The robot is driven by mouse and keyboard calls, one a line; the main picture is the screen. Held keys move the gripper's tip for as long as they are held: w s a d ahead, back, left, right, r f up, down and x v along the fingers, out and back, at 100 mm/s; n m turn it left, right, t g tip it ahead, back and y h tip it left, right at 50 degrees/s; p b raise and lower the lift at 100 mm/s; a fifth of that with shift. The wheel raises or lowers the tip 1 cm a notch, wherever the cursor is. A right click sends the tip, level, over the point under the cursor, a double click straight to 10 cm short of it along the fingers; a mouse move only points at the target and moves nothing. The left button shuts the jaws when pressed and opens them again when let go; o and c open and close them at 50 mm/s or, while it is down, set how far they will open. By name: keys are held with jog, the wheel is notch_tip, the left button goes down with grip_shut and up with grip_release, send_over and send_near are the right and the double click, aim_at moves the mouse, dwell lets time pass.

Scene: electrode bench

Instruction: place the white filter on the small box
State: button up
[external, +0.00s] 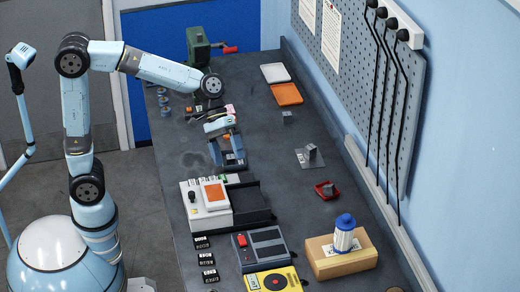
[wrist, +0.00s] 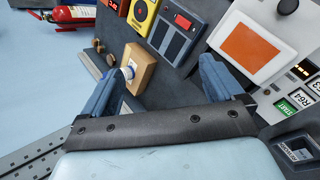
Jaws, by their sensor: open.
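The white filter (external: 343,240), a white cylinder with a blue cap, stands upright on top of the tan small box (external: 322,265) at the front right of the bench. In the wrist view the box (wrist: 143,68) lies beyond my fingers, and the filter (wrist: 129,72) shows partly at its left side. My gripper (external: 228,154) is open and empty over the middle of the bench, well behind and left of the box. Its two blue fingers stand wide apart in the wrist view (wrist: 160,85). Nothing lies between them within reach.
A white instrument with an orange panel (external: 214,192) stands in front of my gripper. A grey device with a red switch (external: 262,250) and a yellow meter (external: 274,280) are left of the box.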

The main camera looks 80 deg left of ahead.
jog(key=s+a+m+t+y, duration=0.4)
jog(key=s+a+m+y, duration=0.3)
jog(key=s+a, duration=1.2)
jog(key=s+y, duration=0.1)
jog(key=s, duration=0.3)
jog(key=shift+s+a+f, duration=0.3)
jog(key=shift+s+a, duration=0.05)
jog(key=shift+a, duration=0.05)
